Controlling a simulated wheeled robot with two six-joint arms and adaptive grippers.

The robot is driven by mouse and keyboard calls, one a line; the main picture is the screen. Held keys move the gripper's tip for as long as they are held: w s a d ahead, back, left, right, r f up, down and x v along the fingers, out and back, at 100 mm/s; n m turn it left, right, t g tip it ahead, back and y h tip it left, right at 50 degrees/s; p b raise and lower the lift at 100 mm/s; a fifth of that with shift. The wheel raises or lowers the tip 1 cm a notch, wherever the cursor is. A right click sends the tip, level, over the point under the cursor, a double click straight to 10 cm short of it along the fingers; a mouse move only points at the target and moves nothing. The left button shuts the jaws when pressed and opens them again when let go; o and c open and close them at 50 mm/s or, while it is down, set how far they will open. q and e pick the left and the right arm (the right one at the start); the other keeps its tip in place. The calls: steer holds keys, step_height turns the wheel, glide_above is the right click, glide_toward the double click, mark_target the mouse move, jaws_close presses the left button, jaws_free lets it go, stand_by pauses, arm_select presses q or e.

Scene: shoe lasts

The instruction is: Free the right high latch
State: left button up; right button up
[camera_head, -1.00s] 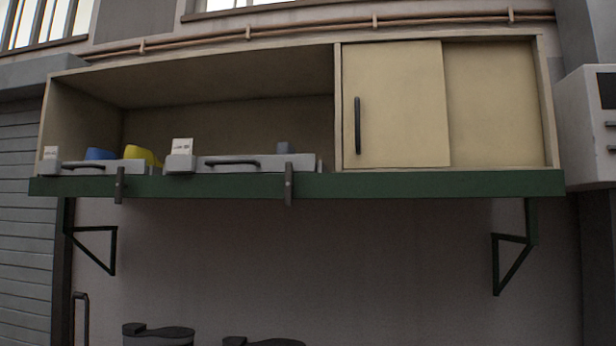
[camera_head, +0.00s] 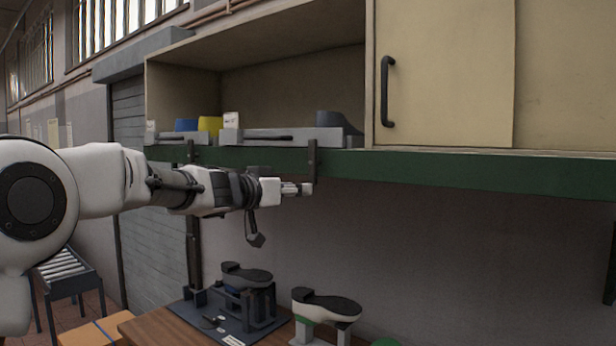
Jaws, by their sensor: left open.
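The right high latch (camera_head: 313,158) is a dark upright bar on the front of the green shelf edge, below the right grey tray (camera_head: 300,137). It stands upright across the edge. My left gripper (camera_head: 304,189) is at the lower end of this latch, its fingertips pointing right. I cannot tell whether they touch it. The gripper is seen from the side and is open, with nothing seen in it. The left latch (camera_head: 190,151) is also upright, at the left tray (camera_head: 167,141), partly above my left arm. My right gripper is out of view.
The green shelf edge (camera_head: 450,170) runs across above my arm. A cabinet with a sliding door (camera_head: 445,75) and dark handle is at right. Below, a wooden bench (camera_head: 150,328) bears a dark fixture (camera_head: 250,300) and a shoe-shaped stand (camera_head: 325,303). The wall below the shelf at right is clear.

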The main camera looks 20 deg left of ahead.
arm_select(q)
steer(key=t, duration=0.1)
glide_toward(311, 150)
steer(key=w, duration=0.1)
steer(key=p+x, duration=0.3)
steer(key=x, duration=0.5)
steer(key=shift+w, duration=0.15)
steer(key=shift+w+d, duration=0.15)
steer(key=shift+d, duration=0.15)
steer(key=shift+a, duration=0.1)
steer(key=shift+c, duration=0.4)
jaws_close()
